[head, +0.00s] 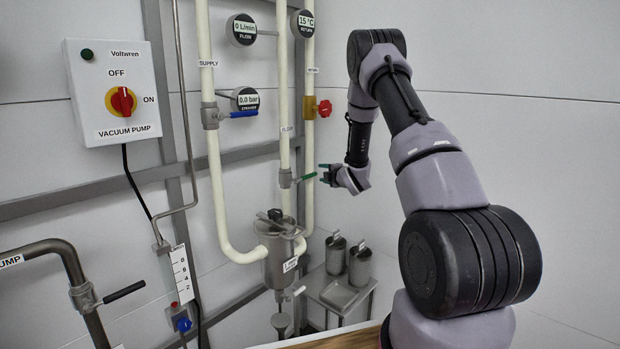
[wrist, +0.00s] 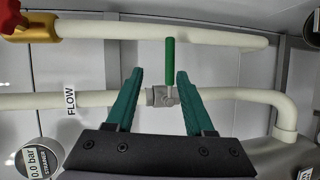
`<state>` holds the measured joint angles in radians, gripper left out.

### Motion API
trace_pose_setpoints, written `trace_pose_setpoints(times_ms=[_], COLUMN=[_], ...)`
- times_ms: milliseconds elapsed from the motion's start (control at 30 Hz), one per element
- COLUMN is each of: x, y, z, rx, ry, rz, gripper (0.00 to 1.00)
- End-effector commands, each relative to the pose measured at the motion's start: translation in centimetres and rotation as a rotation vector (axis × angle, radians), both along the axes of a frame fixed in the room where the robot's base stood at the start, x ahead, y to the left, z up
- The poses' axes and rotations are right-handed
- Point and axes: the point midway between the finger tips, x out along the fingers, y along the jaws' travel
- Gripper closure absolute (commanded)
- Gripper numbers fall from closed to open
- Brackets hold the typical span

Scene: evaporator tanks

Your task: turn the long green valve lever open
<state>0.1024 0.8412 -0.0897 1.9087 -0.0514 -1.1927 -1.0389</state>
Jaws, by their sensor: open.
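The green valve lever (head: 306,177) sticks out to the right from a metal valve body (head: 285,179) on the middle white pipe. In the wrist view the green lever (wrist: 169,60) stands across the pipe, with the valve body (wrist: 158,96) at its base. My gripper (head: 326,173) is just right of the lever's free end in the head view. In the wrist view my gripper (wrist: 160,75) is open, with one green finger on each side of the lever and valve. A gap shows between the lever and each finger.
A blue lever (head: 243,114) and a red-handled valve (head: 324,108) sit on neighbouring pipes above. Round gauges (head: 243,30) hang near the pipes. A metal vessel (head: 280,250) stands below, beside a small cart (head: 340,292) with canisters. The space right of the pipes is mostly bare wall.

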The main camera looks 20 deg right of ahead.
Motion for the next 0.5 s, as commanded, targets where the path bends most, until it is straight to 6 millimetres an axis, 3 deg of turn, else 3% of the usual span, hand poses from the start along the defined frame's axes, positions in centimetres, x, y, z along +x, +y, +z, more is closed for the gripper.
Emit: trace_pose_setpoints(times_ms=[100,267,500], x=[0.1,0.9,4.9], y=[0.3,0.7,1.5], z=[-2.0,-2.7,-3.4], rx=[-0.050,-0.068,-0.066], ry=[-0.026,-0.038,-0.038], rz=[0.041,0.056,0.056], gripper=[0.47,0.47,0.47])
